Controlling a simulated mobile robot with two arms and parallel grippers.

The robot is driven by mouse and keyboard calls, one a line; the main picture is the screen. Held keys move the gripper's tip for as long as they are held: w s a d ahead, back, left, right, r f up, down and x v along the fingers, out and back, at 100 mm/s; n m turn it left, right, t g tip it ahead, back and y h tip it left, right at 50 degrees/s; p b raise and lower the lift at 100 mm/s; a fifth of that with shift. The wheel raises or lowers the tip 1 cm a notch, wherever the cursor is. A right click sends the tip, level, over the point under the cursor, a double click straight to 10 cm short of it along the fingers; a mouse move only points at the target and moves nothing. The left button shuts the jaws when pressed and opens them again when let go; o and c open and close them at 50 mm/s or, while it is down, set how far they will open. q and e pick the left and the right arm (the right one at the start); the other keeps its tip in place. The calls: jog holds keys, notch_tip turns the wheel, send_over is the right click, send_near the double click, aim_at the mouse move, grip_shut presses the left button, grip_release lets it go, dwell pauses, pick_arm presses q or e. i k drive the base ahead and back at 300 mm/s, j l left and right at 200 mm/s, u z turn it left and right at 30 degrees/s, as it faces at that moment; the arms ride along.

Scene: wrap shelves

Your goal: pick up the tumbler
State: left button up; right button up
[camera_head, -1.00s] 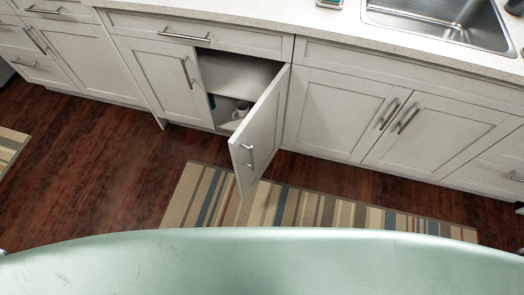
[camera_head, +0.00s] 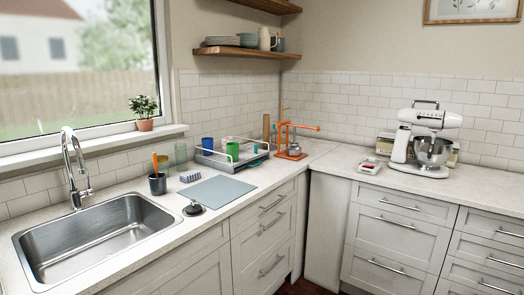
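I cannot tell for sure which thing is the tumbler. A clear greenish glass (camera_head: 181,154) stands upright by the window wall, behind the counter's front edge. A blue cup (camera_head: 207,145) and a green cup (camera_head: 232,149) stand in the dish rack (camera_head: 242,163) toward the back corner. Neither of my grippers shows in this view.
The sink (camera_head: 90,238) with its tall faucet (camera_head: 75,168) is at left. A dark holder (camera_head: 157,184), grey-blue mat (camera_head: 217,191), orange juice press (camera_head: 291,140) and stand mixer (camera_head: 422,140) are on the counter.

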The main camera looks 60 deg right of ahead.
aim_at(207, 142)
jog(key=i+l+z, duration=0.15)
jog(key=z, duration=0.25)
jog(key=i+l+z, duration=0.1)
jog(key=z, duration=0.3)
jog(key=i+z, duration=0.25)
jog(key=z, duration=0.15)
jog(key=i+z, duration=0.2)
jog(key=z, duration=0.2)
jog(key=i, duration=0.25)
